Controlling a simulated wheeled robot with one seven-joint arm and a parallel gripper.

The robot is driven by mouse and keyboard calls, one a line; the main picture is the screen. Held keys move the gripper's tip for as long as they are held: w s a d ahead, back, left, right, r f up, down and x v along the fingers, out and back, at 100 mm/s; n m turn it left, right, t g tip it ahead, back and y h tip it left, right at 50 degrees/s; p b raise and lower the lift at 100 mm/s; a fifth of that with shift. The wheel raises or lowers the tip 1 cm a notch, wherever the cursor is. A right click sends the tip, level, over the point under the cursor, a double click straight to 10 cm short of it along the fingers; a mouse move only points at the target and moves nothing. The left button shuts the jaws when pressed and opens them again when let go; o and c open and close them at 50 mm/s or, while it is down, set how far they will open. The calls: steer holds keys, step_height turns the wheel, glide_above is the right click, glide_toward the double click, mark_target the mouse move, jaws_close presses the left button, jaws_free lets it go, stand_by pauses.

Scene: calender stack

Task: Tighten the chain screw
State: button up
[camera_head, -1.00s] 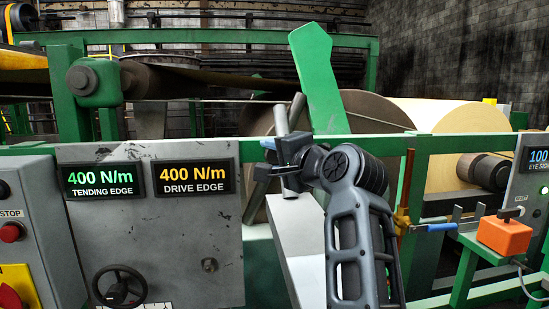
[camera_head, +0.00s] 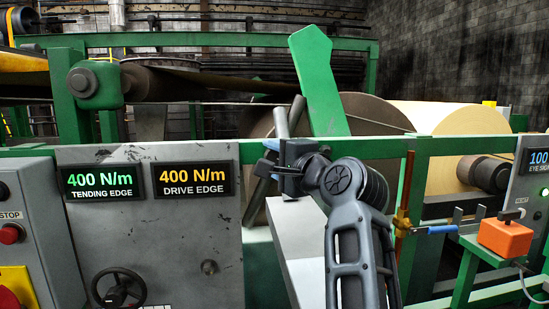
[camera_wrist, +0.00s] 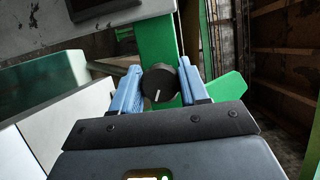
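A dark round knob with a white line (camera_wrist: 160,83) stands between my gripper's two blue fingers in the wrist view. Whether this is the chain screw I cannot tell. My gripper (camera_wrist: 160,80) has its fingers apart on both sides of the knob, close to its edges; whether they press on it is not clear. In the head view my gripper (camera_head: 267,156) is in front of two slanted grey bars (camera_head: 282,125), above a pale sloping panel (camera_head: 296,245). No chain is plainly seen.
A tall green plate (camera_head: 320,85) rises behind my gripper. A grey panel (camera_head: 190,250) with two 400 N/m displays and a black handwheel (camera_head: 118,287) is at left. A green rail (camera_head: 435,147), a large roll (camera_head: 450,140) and an orange box (camera_head: 505,238) are at right.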

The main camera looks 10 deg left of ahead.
steer(key=o, duration=0.4)
steer(key=shift+s+a+f, duration=0.1)
steer(key=shift+a+f, duration=0.1)
steer(key=shift+a, duration=0.05)
steer(key=shift+o, duration=0.2)
steer(key=shift+r, duration=0.1)
steer(key=shift+d, duration=0.15)
steer(key=b+v, duration=0.1)
steer(key=v, duration=0.6)
steer(key=shift+s+d+b, duration=0.2)
steer(key=shift+s+b, duration=0.1)
steer(key=shift+b, duration=0.05)
